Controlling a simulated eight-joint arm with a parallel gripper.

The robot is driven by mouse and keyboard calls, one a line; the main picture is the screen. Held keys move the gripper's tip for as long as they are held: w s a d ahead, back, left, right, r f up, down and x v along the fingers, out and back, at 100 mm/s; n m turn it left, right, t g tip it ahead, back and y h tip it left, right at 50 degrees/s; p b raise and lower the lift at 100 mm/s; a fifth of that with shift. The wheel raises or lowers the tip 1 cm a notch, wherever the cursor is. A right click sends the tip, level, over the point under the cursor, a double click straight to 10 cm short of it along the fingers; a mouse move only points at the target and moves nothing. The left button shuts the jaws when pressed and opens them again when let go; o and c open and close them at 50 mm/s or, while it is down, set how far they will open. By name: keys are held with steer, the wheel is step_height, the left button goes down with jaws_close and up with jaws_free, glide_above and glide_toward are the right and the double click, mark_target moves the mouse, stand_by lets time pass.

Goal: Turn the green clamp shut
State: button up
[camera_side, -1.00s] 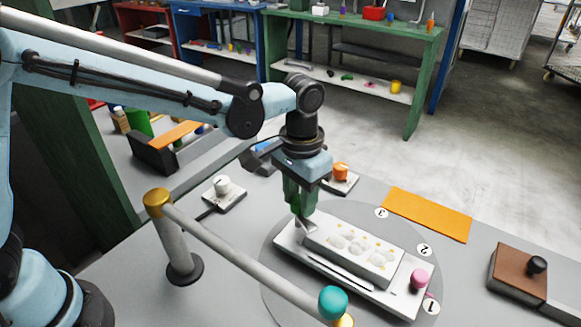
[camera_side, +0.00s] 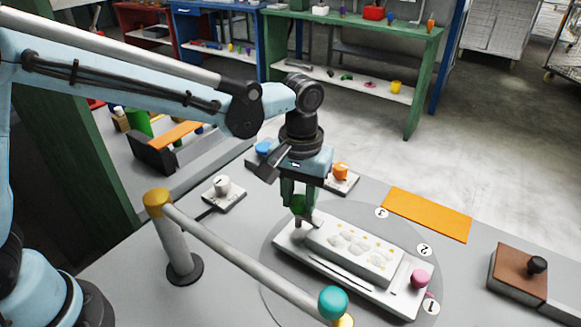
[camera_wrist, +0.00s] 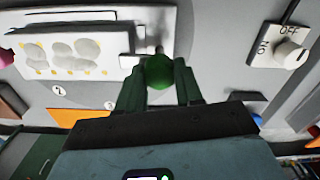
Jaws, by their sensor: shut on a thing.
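The green clamp (camera_side: 298,203) is a round green knob at the back left end of the white press plate (camera_side: 287,238). It also shows in the wrist view (camera_wrist: 159,72). My gripper (camera_side: 299,207) points down over it, with a finger on each side, and is shut on the knob. In the wrist view the fingers (camera_wrist: 158,82) flank the knob. The white mould block (camera_side: 355,249) with rounded shapes and small yellow dots lies on the plate. The clamp's lower part is partly hidden by the fingers.
A pink knob (camera_side: 420,279) stands at the plate's other end. A grey rail with a teal ball (camera_side: 333,302) runs in front. A white dial (camera_side: 221,184) and an orange knob (camera_side: 341,171) stand nearby. An orange mat (camera_side: 427,214) lies behind, right.

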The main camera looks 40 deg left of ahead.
mark_target(300, 198)
steer(key=o, duration=1)
steer(key=shift+o, duration=0.2)
steer(key=shift+r, duration=0.1)
step_height(300, 198, up, 12)
steer(key=s+a+f+m+t, duration=0.1)
steer(key=s+a+f+t, duration=0.2)
steer(key=a, duration=0.6)
steer(key=s+a+f+m+t, duration=0.1)
steer(key=s+a+f+t, duration=0.2)
steer(key=s+a, duration=0.4)
steer(key=shift+s+a+f+t, duration=0.2)
steer(key=shift+a+t, duration=0.4)
steer(key=shift+a, duration=0.65)
